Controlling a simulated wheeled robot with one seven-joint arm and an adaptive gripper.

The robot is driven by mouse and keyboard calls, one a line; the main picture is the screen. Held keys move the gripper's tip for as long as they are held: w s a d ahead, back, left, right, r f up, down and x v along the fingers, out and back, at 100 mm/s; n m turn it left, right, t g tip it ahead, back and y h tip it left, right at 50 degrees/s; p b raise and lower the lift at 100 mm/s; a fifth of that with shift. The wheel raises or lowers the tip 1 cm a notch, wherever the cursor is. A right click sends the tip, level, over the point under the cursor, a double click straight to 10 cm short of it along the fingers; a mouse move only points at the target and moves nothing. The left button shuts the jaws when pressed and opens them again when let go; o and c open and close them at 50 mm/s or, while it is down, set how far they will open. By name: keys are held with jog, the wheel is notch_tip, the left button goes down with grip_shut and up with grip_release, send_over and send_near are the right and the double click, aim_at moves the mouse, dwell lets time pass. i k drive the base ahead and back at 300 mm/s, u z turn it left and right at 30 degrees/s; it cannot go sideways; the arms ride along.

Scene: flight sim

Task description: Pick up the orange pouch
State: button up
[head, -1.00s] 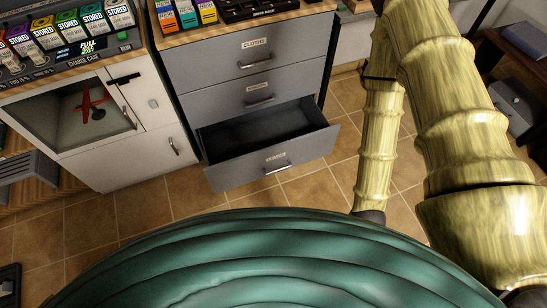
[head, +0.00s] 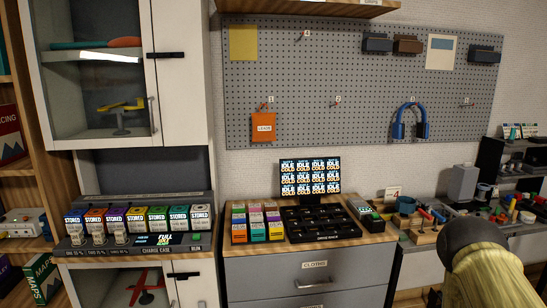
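An orange pouch (head: 263,127) with a small white label hangs from a peg at the left part of the grey pegboard (head: 350,85). It hangs flat against the board, and nothing touches it apart from its peg. Part of my arm shows at the lower right, well apart from the pouch. My gripper is not in view.
Below the pegboard, a wooden counter (head: 345,236) holds a small monitor (head: 310,177), colored boxes and a black tray (head: 320,222). Blue headphones (head: 410,122) hang to the right. A white cabinet (head: 178,80) stands left. Cluttered bench items lie right.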

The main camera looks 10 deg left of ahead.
aim_at(264, 124)
jog(key=u, duration=0.4)
jog(key=k, duration=0.95)
jog(key=u, duration=1.35)
jog(key=i, duration=2.05)
jog(key=z, duration=1)
jog(key=i, duration=1.15)
jog(key=z, duration=1.15)
jog(key=i, duration=0.25)
jog(key=z, duration=0.25)
